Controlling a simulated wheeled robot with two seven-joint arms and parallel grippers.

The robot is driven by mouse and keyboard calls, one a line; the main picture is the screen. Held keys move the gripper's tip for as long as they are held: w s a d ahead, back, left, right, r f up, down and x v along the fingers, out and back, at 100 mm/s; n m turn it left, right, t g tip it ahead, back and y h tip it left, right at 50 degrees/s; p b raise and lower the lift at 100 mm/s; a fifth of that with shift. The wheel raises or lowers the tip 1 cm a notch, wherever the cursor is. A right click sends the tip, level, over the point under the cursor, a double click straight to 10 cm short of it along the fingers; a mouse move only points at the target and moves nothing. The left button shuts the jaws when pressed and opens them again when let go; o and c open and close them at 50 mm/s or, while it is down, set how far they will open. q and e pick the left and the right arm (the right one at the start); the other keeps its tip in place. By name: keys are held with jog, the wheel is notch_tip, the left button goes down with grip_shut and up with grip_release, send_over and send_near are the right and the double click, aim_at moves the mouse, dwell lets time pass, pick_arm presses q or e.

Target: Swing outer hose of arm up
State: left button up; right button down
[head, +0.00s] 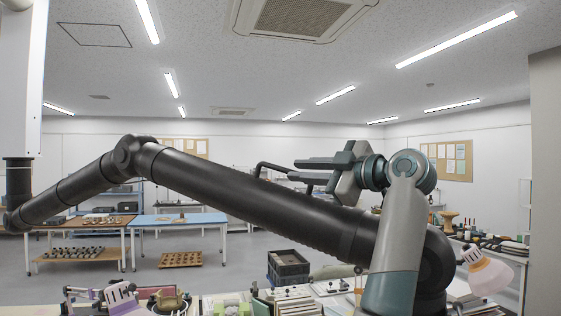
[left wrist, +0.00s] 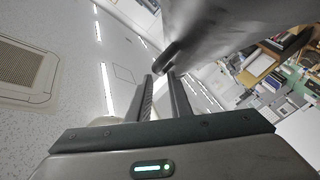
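A jointed black hose arm runs from the left edge over a raised elbow (head: 130,155). Its thick outer hose (head: 240,195) slopes down to the right, passing behind my arm. In the left wrist view a wide grey surface, apparently the outer hose (left wrist: 215,35), fills the top. A bent dark bar, seemingly a handle (head: 275,168), stands above the hose. My left gripper (head: 305,171) points left above the hose, its fingers apart and level with the bar. In the wrist view the bar's end (left wrist: 165,58) lies just beyond the fingertips (left wrist: 160,77); contact is unclear. My right gripper is out of view.
A white column (head: 20,80) stands at the left edge. A pink-shaded lamp (head: 490,275) and a cluttered bench lie at the lower right. Blue and brown tables (head: 180,220) and a dark crate (head: 288,268) stand behind. The space above the hose up to the ceiling looks open.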

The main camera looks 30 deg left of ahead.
aim_at(286, 169)
pick_arm(q)
jog(key=a, duration=0.2)
jog(key=a+p, duration=0.2)
jog(key=a, duration=0.1)
jog(key=shift+w+a+r, duration=0.2)
jog(key=shift+w+a, duration=0.1)
jog(key=shift+w, duration=0.1)
jog(key=shift+w+a+f+p, duration=0.15)
jog(key=shift+a+p, duration=0.35)
jog(key=shift+a, duration=0.2)
grip_shut()
